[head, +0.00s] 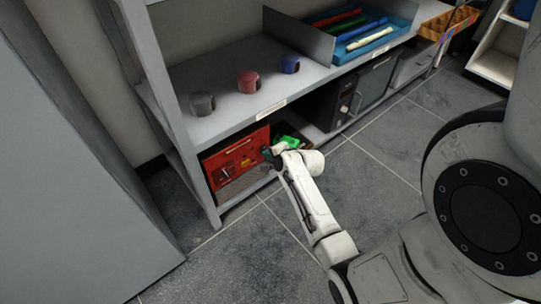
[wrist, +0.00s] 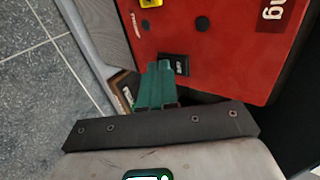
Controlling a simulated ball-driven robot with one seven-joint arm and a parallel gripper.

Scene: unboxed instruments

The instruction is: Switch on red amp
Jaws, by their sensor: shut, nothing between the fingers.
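The red amp (head: 238,150) stands on the lower shelf in the head view, with a grey lower front. In the wrist view its red panel (wrist: 230,60) fills the upper right, with a black knob (wrist: 202,23), a smaller dark knob and a small black switch (wrist: 181,65) with pale lettering. My gripper (head: 268,153) is at the right part of the amp's front. In the wrist view its green fingers (wrist: 160,68) are shut and empty, with the tips just beside the switch and partly over its left edge. I cannot tell whether they touch it.
On the shelf above stand a grey (head: 202,104), a pink (head: 248,81) and a blue cup-like object (head: 290,64), and a blue tray (head: 362,45) with coloured sticks. A green item (head: 290,137) lies right of the amp. A black box (head: 338,100) stands further right. The tiled floor in front is clear.

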